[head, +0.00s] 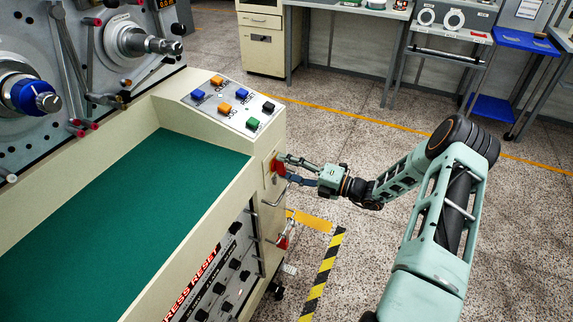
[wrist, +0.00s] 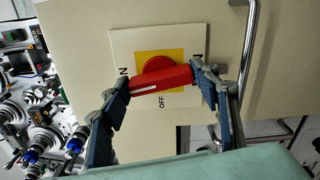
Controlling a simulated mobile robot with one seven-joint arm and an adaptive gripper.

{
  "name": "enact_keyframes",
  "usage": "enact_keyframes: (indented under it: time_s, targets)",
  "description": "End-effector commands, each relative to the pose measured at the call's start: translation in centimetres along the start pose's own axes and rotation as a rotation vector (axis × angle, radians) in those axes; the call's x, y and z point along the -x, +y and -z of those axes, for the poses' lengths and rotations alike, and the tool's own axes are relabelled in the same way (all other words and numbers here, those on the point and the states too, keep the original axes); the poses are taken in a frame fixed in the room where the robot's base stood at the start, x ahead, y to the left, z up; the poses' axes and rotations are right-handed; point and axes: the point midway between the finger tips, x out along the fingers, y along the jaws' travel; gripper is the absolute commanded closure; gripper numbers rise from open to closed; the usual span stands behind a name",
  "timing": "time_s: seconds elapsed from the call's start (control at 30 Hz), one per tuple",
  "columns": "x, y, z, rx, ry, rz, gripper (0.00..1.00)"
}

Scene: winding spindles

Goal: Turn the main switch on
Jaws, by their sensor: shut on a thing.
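The main switch is a red rotary handle (head: 275,167) on the end panel of the cream machine. The wrist view shows its handle (wrist: 160,76) on a yellow square (wrist: 146,58) within a pale plate. The handle lies nearly level there, tilted slightly, with a white mark at its left end. "OFF" is printed below it; partly hidden letters ending in "N" are at the left and right. My gripper (head: 285,167) reaches in from the right. In the wrist view its fingers (wrist: 160,82) are at both ends of the handle, shut on it.
A metal bar handle (wrist: 249,60) stands out to the right of the switch plate. Coloured push buttons (head: 233,105) are on the sloped panel above. A second red part (head: 283,242) is lower on the same end. Open speckled floor lies to the right.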

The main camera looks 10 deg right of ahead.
Motion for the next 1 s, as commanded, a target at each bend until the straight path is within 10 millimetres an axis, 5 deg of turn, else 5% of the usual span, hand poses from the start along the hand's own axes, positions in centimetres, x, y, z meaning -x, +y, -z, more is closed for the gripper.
enact_keyframes:
  time_s: [0.4, 0.97, 1.0]
  targets:
    - [0.05, -0.10, 0.08, -0.186, 0.000, 0.002, 0.68]
    - [0.05, -0.14, 0.09, -0.213, 0.001, 0.001, 0.68]
    - [0.05, -0.14, 0.09, -0.213, 0.001, 0.001, 0.39]
